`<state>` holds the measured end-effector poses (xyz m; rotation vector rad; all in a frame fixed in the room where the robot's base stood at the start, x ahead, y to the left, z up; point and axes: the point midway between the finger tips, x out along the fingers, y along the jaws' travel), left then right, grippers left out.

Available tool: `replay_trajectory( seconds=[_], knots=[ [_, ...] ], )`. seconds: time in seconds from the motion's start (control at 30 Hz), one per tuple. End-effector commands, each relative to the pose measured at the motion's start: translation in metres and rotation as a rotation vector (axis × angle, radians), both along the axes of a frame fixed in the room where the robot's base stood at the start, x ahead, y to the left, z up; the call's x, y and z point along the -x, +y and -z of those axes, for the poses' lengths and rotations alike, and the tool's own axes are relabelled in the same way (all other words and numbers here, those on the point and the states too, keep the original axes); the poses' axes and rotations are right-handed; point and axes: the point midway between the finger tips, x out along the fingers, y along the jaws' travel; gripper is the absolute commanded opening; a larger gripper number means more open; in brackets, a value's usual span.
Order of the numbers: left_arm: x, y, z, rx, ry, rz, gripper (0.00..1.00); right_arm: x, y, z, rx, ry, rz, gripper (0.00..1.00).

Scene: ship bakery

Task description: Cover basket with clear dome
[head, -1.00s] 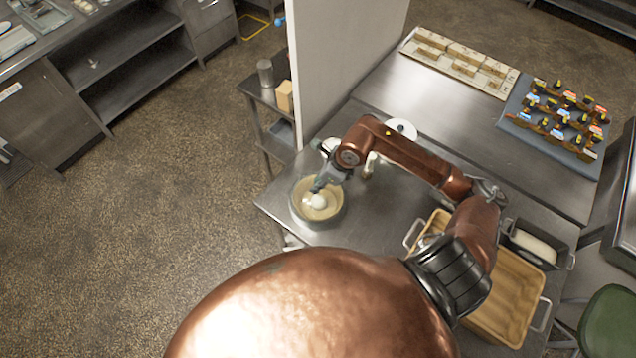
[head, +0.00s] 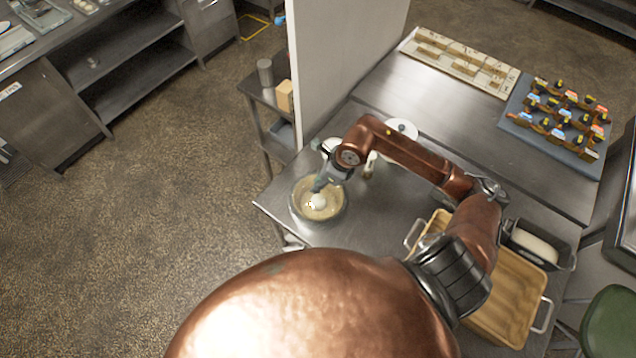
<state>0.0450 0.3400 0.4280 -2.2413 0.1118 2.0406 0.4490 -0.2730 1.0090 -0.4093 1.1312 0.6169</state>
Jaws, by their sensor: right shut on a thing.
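The round basket (head: 301,208) stands near the left corner of the metal table, with a pale, egg-like ball (head: 318,201) inside. A faint glassy sheen and rim around the basket look like the clear dome (head: 337,205). I cannot tell whether its rim touches the basket or the table. My right gripper (head: 318,186) reaches in from the right and is above the basket. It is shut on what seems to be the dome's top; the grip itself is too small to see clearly. My left gripper is not in view.
A white partition (head: 335,70) rises behind the basket. A wooden-looking tray (head: 518,290) and a dark pan with a pale loaf (head: 535,246) are at the right. A small bottle (head: 369,165) and a white round item (head: 401,129) stand near my right arm.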

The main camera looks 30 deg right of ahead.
Motion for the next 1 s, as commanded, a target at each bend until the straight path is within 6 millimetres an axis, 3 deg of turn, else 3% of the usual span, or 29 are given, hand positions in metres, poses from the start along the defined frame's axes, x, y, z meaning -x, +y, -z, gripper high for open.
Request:
replay_trajectory(
  seconds=[0.3, 0.53, 0.77, 1.0],
  knots=[
    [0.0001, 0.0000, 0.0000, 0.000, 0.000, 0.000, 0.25, 0.0000, -0.0001, 0.0000, 0.000, 0.000, 0.000, 0.39],
    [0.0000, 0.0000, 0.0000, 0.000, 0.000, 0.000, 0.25, 0.0003, -0.0002, 0.0004, 0.001, 0.001, 0.000, 0.42],
    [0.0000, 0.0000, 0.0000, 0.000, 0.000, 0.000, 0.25, 0.0002, -0.0002, 0.0003, 0.001, 0.001, 0.000, 0.58],
    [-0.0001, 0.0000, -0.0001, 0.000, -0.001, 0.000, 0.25, 0.0002, -0.0002, 0.0002, 0.001, 0.001, 0.000, 0.58]
  ],
)
